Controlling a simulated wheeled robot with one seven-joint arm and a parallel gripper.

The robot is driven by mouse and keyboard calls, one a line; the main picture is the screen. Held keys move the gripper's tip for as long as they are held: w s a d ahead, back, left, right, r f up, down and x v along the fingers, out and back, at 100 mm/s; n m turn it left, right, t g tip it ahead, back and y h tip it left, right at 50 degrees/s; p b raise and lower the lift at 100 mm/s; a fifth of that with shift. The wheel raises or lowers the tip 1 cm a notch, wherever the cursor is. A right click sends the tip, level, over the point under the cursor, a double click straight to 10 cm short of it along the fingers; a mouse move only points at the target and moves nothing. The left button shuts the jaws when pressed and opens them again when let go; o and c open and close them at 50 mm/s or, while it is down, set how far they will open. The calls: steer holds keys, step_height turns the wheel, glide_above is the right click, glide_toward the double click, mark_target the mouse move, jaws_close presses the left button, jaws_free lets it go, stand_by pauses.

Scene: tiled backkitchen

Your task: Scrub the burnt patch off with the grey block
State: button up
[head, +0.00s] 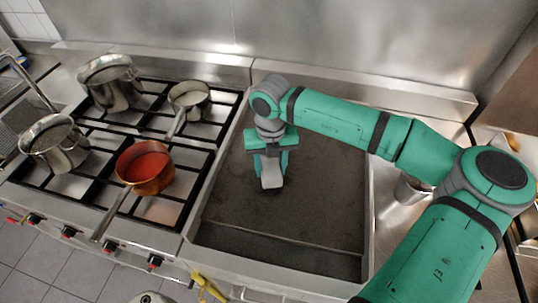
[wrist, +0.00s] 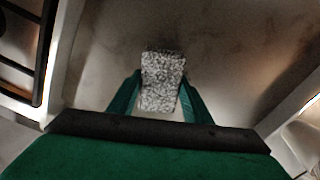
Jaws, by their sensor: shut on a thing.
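The grey block (head: 271,178) is speckled and rough. It also shows in the wrist view (wrist: 162,75). My gripper (head: 268,163) is shut on it, one green finger on each side, and holds it over the griddle plate (head: 310,210). I cannot tell whether the block touches the plate. The plate also shows in the wrist view (wrist: 235,65), with faint brownish smudges beyond the block. The plate looks dark and stained in the head view. I cannot make out a clear edge of the burnt patch, and my gripper and arm hide part of the plate.
The griddle has a raised metal rim (head: 212,185). A steel splashback (head: 330,45) rises behind. A metal container (head: 410,190) stands at right.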

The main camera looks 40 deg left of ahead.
steer(key=shift+r, duration=2.8)
